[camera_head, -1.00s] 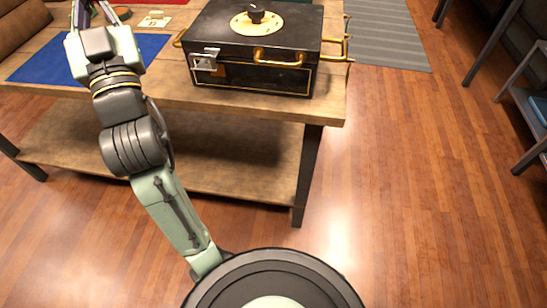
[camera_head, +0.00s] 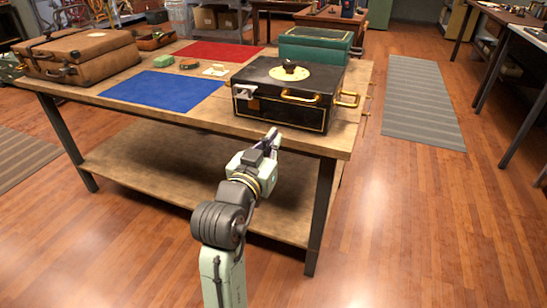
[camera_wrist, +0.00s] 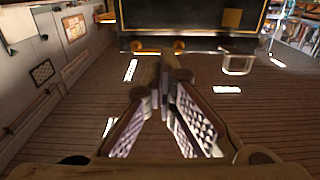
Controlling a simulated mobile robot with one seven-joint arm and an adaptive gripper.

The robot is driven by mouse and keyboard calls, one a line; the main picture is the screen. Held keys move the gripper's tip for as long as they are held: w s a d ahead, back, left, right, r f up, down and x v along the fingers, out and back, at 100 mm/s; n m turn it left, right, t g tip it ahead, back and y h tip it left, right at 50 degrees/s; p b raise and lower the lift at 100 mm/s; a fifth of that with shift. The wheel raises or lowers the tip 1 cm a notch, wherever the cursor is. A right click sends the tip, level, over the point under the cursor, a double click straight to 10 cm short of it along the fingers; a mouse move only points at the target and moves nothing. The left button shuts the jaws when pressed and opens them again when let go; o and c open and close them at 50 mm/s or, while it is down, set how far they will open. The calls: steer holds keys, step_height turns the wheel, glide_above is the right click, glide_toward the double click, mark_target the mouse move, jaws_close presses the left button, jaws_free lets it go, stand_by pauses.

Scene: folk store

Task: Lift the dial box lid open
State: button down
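The black dial box (camera_head: 283,114) stands shut near the right end of the wooden table. Its lid (camera_head: 262,75) carries a cream and gold dial (camera_head: 290,71) with a black knob. A silver latch (camera_head: 244,91) sits at the left of the front face, and a brass handle (camera_head: 300,97) lies to its right. My gripper (camera_head: 273,136) is in front of and below the box, apart from it. In the wrist view my gripper (camera_wrist: 164,72) has its fingertips together, with nothing seen between them. The box (camera_wrist: 190,16) fills the top there, with a latch (camera_wrist: 238,64) at right.
The table (camera_head: 180,112) also bears a blue mat (camera_head: 160,90), a red mat (camera_head: 218,53), brown suitcases (camera_head: 85,55) and a green case (camera_head: 315,45) behind the box.

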steer(key=p, duration=0.3)
glide_toward(301, 105)
steer(key=shift+w, duration=0.15)
steer(key=shift+w+d, duration=0.1)
steer(key=shift+w, duration=0.05)
stand_by(1.7)
steer(key=shift+p+x, duration=0.4)
steer(key=shift+x, duration=2.85)
steer(key=shift+s, duration=0.3)
